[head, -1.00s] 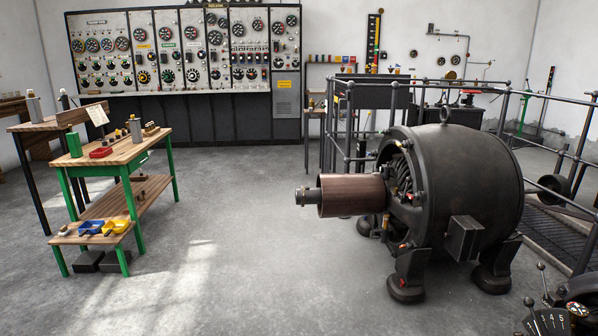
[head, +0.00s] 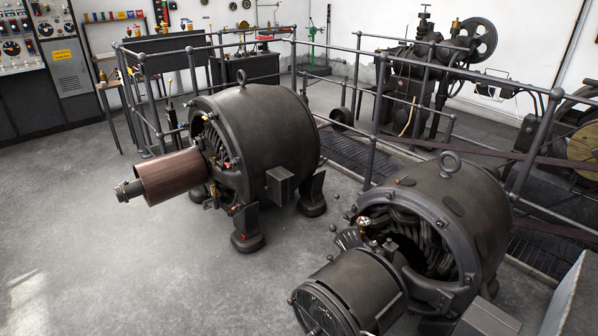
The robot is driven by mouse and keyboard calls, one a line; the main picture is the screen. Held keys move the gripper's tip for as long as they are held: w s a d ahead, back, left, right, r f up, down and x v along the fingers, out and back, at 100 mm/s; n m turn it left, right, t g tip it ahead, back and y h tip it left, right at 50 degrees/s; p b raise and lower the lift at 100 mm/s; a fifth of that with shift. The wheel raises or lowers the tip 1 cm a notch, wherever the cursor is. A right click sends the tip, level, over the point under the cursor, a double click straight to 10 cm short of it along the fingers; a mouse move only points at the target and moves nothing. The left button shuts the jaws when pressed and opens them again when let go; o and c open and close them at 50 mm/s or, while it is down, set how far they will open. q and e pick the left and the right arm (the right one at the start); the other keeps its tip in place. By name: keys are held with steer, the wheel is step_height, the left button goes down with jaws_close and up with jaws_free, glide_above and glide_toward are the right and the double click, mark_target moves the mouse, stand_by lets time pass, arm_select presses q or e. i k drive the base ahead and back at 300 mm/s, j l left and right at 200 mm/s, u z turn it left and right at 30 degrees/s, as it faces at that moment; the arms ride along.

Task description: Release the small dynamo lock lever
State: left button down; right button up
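Two dark dynamos stand on the floor. One dynamo (head: 255,130) has a brown pulley (head: 170,176) on its left end. The other dynamo (head: 465,215) is nearer, at the lower right, with a round drum (head: 355,285) in front. A small fan-shaped plate (head: 350,238) with thin levers sits between its drum and its body, beside a small red and white fitting (head: 364,222). I cannot tell which dynamo is the small one, or which lever is the lock lever. Neither of my grippers is in view.
A machine with a wheel (head: 480,38) stands at the back right. A control panel (head: 68,60) is at the far left. The floor (head: 120,265) at the lower left is clear.

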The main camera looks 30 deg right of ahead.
mark_target(338, 197)
steer(key=k+l+z, duration=0.15)
steer(key=z, duration=1.05)
steer(key=i+j, duration=0.3)
steer(key=j, duration=0.2)
steer(key=i+j, duration=0.3)
steer(key=j, duration=0.2)
steer(key=i+j+u, duration=0.1)
steer(key=i+j, duration=0.2)
steer(key=j, duration=0.15)
steer(key=i+j, duration=0.3)
steer(key=j, duration=0.2)
steer(key=i+j, duration=0.2)
steer(key=i, duration=0.2)
steer(key=i+j, duration=0.2)
steer(key=i, duration=0.15)
steer(key=i+j+u, duration=0.1)
steer(key=i, duration=0.3)
